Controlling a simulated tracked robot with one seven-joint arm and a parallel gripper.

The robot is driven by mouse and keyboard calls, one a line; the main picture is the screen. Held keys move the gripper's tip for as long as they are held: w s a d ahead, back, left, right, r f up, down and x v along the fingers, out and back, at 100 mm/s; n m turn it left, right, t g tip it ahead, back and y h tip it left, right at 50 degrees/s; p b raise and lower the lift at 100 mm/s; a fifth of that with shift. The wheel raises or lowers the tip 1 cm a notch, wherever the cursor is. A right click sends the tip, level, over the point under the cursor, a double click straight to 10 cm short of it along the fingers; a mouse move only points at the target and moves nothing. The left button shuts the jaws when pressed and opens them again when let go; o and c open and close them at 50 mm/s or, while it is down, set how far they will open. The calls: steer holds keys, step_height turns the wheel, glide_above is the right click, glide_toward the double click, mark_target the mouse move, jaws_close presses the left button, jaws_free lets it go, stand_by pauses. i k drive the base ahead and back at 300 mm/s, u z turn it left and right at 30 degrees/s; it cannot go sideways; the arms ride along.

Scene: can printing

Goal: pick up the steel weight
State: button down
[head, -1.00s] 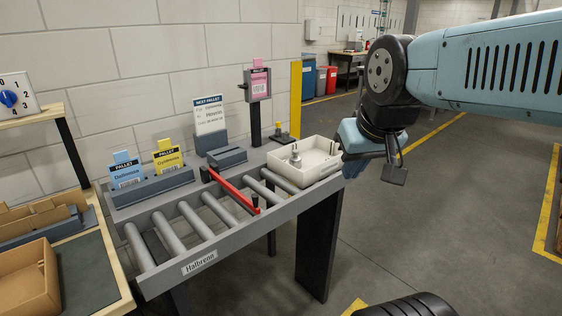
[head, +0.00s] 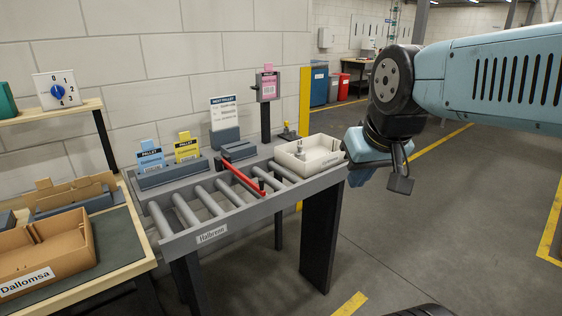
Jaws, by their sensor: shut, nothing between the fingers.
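A small grey metal piece with a knob, which looks like the steel weight (head: 300,151), stands in the white tray (head: 322,167) at the right end of the roller conveyor. My gripper (head: 358,178) hangs just right of the tray, beyond the conveyor's end, pointing down. It is shut and empty, apart from the weight. Its fingers are small and partly hidden behind the conveyor's end and my blue hand.
A red bar (head: 242,176) lies across the conveyor rollers (head: 207,199). Card holders (head: 172,174) and a post with a pink card (head: 268,88) line the back edge. A cardboard box (head: 45,250) sits on the left bench. Floor to the right is clear.

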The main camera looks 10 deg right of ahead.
mark_target(300, 155)
steer(key=k, duration=0.5)
steer(key=z, duration=0.2)
steer(key=i, duration=0.9)
steer(key=u, duration=0.15)
steer(key=k, duration=0.35)
steer(key=z, duration=0.45)
steer(key=i, duration=1.45)
steer(key=z, duration=0.3)
